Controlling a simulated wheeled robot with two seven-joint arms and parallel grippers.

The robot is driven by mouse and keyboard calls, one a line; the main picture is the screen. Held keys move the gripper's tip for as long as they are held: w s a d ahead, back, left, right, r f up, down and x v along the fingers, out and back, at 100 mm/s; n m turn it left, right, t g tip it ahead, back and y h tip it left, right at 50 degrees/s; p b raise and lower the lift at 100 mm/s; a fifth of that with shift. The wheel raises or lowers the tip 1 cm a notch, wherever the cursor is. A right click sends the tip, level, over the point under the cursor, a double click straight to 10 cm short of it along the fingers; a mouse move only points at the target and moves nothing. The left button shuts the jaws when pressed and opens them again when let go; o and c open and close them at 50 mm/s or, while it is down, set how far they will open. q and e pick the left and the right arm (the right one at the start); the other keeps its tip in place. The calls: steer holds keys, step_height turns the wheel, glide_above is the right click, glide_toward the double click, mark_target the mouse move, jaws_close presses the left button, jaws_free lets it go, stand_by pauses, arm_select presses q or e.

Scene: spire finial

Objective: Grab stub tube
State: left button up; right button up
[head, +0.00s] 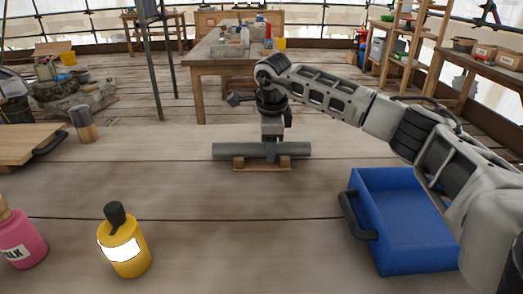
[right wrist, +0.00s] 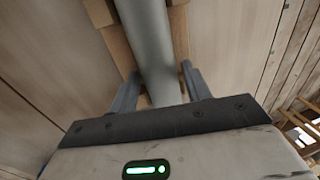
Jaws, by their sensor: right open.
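The stub tube (head: 234,151) is a plain grey cylinder lying level, left to right, on a small wooden cradle (head: 246,165) in the middle of the table. My right gripper (head: 271,152) points down at the middle of the tube. In the right wrist view the tube (right wrist: 152,50) runs between the two fingers of the open gripper (right wrist: 160,72), one finger on each side. A gap shows beside the right finger; contact at the left finger is unclear. My left gripper is not in view.
A blue crate (head: 402,215) with a dark handle stands right of the tube, under my right arm. A yellow bottle (head: 124,241) and a pink bottle (head: 20,236) stand front left. The table around the tube is clear.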

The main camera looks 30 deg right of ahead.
steer(key=shift+w+f, duration=0.1)
steer(key=shift+f, duration=0.25)
steer(key=shift+r, duration=0.1)
steer(key=c, duration=0.9)
steer(key=shift+c, duration=0.2)
